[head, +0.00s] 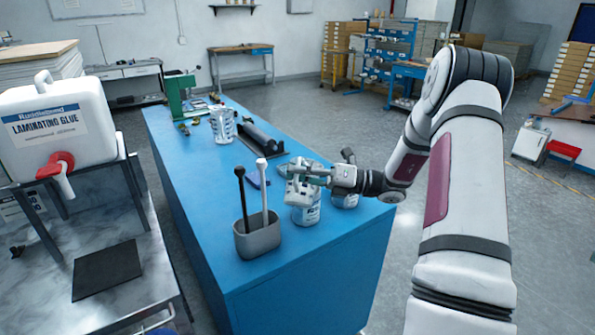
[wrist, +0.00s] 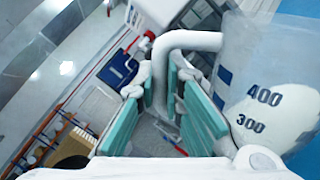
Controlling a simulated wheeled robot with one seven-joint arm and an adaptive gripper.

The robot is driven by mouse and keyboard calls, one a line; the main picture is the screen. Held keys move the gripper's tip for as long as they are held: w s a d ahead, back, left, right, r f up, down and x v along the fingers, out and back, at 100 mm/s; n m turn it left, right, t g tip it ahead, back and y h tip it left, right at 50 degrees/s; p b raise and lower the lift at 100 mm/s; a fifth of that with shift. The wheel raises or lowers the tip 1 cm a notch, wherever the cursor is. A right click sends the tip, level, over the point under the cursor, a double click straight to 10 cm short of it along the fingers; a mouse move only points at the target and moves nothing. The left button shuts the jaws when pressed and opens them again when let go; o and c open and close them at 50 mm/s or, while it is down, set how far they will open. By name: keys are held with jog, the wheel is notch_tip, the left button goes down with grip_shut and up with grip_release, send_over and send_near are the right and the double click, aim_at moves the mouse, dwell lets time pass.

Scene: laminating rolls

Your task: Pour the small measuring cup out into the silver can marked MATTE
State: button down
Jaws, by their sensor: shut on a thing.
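My gripper (head: 318,177) is shut on the handle of a clear measuring cup (head: 296,188). In the wrist view, the green finger pads of my gripper (wrist: 163,95) close around the white handle, and the cup (wrist: 265,95) shows dark 400 and 300 marks with white content inside. The cup appears tilted, over or just in front of a silver can with a blue-and-white label (head: 306,212). A second silver can (head: 346,199) stands to its right, partly hidden by my arm. Neither label is readable, so I cannot tell which is MATTE.
A grey holder (head: 257,240) with a black and a white stick stands left of the cans. Another clear measuring cup (head: 222,127), a dark roller (head: 262,143) and a green press (head: 181,97) are farther back on the blue table (head: 190,180). A glue canister (head: 55,125) stands left.

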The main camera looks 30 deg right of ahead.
aim_at(300, 156)
jog(key=shift+w+d+f+m, duration=0.15)
jog(key=shift+d+f+m, duration=0.05)
jog(key=shift+m, duration=0.3)
dwell(0.4)
dwell(0.7)
jog(key=shift+w+d+r+m+t+p, duration=0.4)
jog(key=shift+w+d+m, duration=0.1)
jog(key=shift+m, duration=0.5)
jog(key=shift+w+r, duration=0.1)
dwell(0.7)
jog(key=shift+w+d+r+m+t+h+p, duration=0.15)
jog(key=shift+w+d+r+m+p, duration=0.15)
jog(key=shift+m, duration=0.25)
jog(key=shift+w+d+r+m+t+h+p, duration=0.1)
jog(key=shift+w+d+r+m+t+h, duration=0.1)
jog(key=shift+r+m, duration=0.3)
jog(key=shift+f, duration=0.1)
dwell(0.8)
